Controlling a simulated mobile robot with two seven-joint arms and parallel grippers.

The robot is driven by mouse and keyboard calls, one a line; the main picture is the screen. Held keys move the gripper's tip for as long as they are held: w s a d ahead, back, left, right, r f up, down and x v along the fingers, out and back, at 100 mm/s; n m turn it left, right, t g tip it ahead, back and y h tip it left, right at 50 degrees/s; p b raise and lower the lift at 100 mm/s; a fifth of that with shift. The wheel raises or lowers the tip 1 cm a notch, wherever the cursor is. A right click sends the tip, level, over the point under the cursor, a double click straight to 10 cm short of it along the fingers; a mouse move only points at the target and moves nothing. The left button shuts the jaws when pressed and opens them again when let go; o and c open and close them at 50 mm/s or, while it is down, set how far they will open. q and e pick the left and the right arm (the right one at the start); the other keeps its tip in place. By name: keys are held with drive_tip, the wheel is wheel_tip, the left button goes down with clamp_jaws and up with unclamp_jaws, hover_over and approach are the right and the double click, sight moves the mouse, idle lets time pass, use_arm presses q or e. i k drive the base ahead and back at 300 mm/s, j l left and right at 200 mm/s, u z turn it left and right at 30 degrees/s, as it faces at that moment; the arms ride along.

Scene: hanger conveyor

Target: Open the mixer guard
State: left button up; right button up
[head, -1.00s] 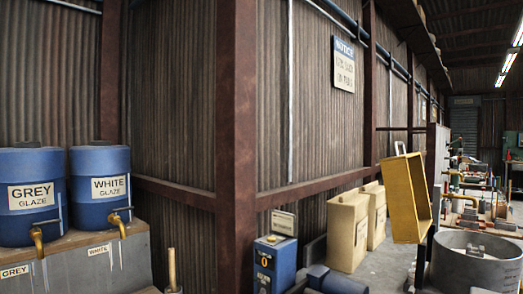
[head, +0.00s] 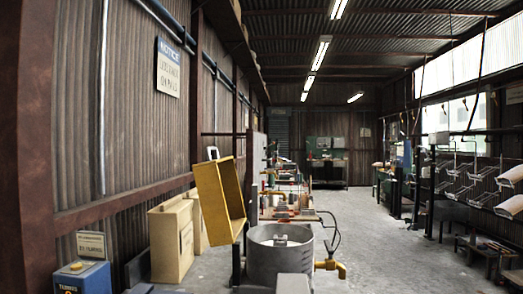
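A round grey metal drum (head: 283,264), which looks like the mixer, stands at the bottom centre of the head view. Its top is open and a fitting shows inside. A yellow open-sided box-like cover (head: 212,202), which looks like the guard, stands tilted and raised at the drum's left edge, with its hollow side facing right. A dark post is below it; the hinge cannot be made out. A yellow tap (head: 332,267) sticks out from the drum's right side. Neither of my grippers is in view.
Beige bins (head: 171,243) stand along the left wall, with a blue box (head: 82,278) nearer. Benches with equipment (head: 285,205) line up behind the drum. Racks with tilted trays (head: 470,185) stand at the right. The grey floor (head: 375,245) between is clear.

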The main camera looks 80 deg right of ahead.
sight(221, 199)
drive_tip(key=z, duration=1.3)
